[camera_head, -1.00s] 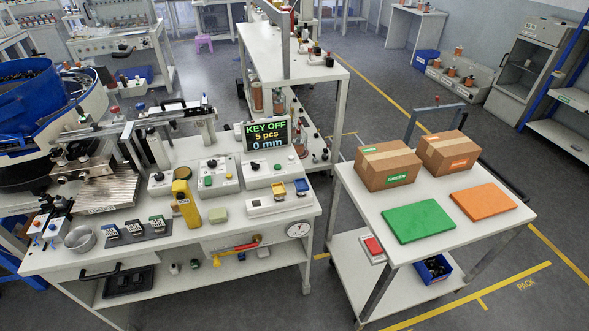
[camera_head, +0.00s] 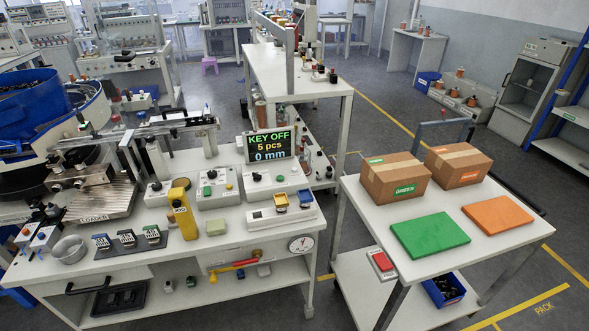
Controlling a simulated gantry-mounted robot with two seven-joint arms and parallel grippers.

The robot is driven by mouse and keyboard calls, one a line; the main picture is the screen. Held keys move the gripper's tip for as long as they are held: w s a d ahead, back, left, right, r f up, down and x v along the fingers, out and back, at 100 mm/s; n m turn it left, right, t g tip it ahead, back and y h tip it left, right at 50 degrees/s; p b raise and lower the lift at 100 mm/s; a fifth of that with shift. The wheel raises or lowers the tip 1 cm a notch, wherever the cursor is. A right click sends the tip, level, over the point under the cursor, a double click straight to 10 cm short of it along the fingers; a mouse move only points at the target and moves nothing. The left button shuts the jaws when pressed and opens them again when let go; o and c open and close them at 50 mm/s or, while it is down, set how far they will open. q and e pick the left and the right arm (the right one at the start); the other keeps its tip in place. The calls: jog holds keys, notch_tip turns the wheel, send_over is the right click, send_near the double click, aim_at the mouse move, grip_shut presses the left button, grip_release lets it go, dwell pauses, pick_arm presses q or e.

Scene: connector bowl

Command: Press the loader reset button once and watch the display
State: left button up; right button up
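The display (camera_head: 269,145) stands at the back of the white workbench and reads "KEY OFF", "5 pcs" and "0 mm". A control box with a green button (camera_head: 207,191) and a dark knob sits in front of it to the left. Other control boxes with dark knobs stand to the left (camera_head: 157,192) and right (camera_head: 276,181). The metal loader (camera_head: 103,203), labelled "LOADER", is at the bench's left. I cannot tell which button is the loader reset. Neither of my grippers is in view.
A yellow post-like device (camera_head: 184,211), a metal bowl (camera_head: 69,249) and a dark mat (camera_head: 129,243) with small connectors occupy the bench front. A cart (camera_head: 470,258) at right holds two cartons, a green pad (camera_head: 430,235) and an orange pad (camera_head: 494,214). Floor shows between bench and cart.

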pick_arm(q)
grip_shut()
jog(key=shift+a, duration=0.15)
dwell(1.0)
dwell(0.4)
